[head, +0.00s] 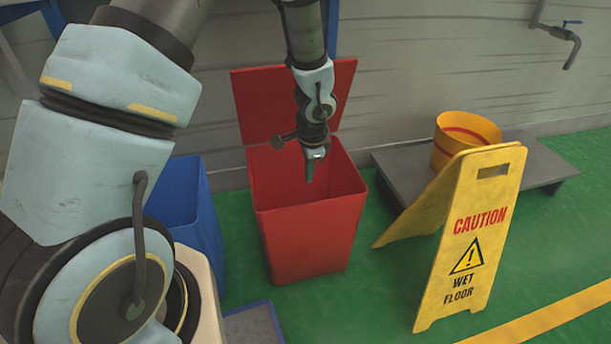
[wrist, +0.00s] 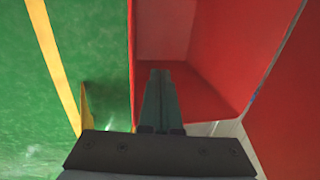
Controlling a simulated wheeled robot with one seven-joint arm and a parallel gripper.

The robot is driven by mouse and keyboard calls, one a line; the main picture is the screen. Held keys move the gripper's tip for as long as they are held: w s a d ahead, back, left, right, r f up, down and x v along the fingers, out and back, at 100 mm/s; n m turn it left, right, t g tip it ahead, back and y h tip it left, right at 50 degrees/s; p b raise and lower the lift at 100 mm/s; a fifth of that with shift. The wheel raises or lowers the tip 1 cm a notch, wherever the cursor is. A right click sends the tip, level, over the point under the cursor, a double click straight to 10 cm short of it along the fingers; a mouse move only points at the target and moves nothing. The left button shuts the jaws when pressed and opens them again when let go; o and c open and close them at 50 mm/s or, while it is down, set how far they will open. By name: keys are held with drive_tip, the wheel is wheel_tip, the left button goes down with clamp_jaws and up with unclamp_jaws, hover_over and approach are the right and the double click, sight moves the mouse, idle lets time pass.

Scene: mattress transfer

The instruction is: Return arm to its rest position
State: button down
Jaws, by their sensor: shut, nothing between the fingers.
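My gripper (head: 310,178) hangs pointing down over the open red bin in the head view, with its fingertips near the level of the rim. The fingers are together with nothing between them. In the wrist view my gripper (wrist: 160,75) shows closed fingers in front of the bin's red inner walls. The red bin (head: 308,238) stands on the green floor with its lid (head: 345,95) raised against the wall behind. Most of the bin's bottom is hidden in the head view. My arm's larger links fill the left of the head view.
A blue bin (head: 190,210) stands left of the red bin. A yellow caution sign (head: 470,235) stands to the right. Behind it a yellow bucket (head: 465,137) rests on a grey platform (head: 535,165). A wall pipe with a blue-handled tap (head: 572,35) is at upper right.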

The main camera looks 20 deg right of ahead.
drive_tip(key=shift+a, duration=0.1)
drive_tip(key=w+a+r+n, duration=0.1)
drive_tip(key=a+r+n, duration=0.55)
drive_tip(key=a, duration=0.45)
drive_tip(key=w+a+r+n, duration=0.1)
drive_tip(key=a+r+n, duration=0.5)
drive_tip(key=a, duration=0.4)
drive_tip(key=s+a+r+n, duration=0.5)
drive_tip(key=a, duration=0.3)
wheel_tip(320, 180, up, 24)
drive_tip(key=p, duration=2.4)
drive_tip(key=shift+s+a+r+n+g, duration=0.15)
drive_tip(key=shift+a+n+g, duration=0.1)
drive_tip(key=shift+n+g, duration=0.1)
drive_tip(key=c, duration=1.5)
unclamp_jaws()
drive_tip(key=shift+c, duration=0.2)
